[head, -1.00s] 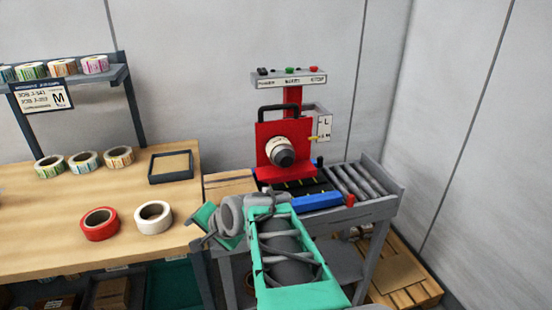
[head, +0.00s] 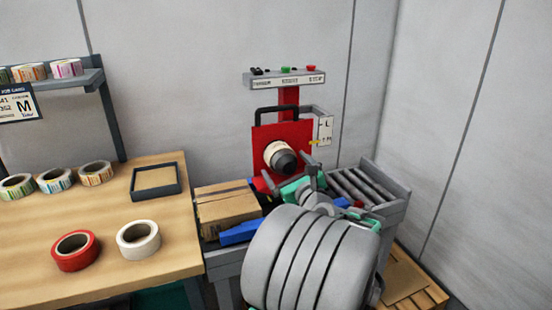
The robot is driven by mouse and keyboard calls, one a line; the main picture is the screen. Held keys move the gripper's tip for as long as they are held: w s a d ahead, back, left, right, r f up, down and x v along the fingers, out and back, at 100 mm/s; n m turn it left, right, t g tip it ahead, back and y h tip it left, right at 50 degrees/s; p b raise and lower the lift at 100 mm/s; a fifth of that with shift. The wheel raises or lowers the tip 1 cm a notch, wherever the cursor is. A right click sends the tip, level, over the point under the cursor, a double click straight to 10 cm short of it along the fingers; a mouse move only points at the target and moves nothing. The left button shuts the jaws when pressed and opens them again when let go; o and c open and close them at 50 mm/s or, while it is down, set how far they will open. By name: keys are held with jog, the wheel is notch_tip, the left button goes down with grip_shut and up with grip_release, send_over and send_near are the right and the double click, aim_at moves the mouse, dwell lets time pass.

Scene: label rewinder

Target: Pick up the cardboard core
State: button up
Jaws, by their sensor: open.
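A pale cream ring (head: 276,154), which looks like the cardboard core, sits around the dark spindle nose (head: 285,162) of the red label rewinder (head: 296,134). My gripper (head: 289,172) is open, with its two grey fingers apart just in front of and below the spindle. It appears empty. I cannot tell whether either finger touches the core or the spindle. My arm covers the lower front of the machine and part of its bed.
A cardboard box (head: 228,208) stands left of the machine, beside a blue bar (head: 240,232). Grey rollers (head: 352,188) lie to the right. A red roll (head: 75,250), a white roll (head: 138,239) and a dark-framed tray (head: 154,180) are on the wooden table (head: 110,275).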

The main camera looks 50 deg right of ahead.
aim_at(277, 147)
jog(key=x, duration=0.4)
jog(key=shift+d+r, duration=0.1)
jog(key=shift+d, duration=0.25)
jog(key=shift+c, duration=0.2)
jog(key=c, duration=1.3)
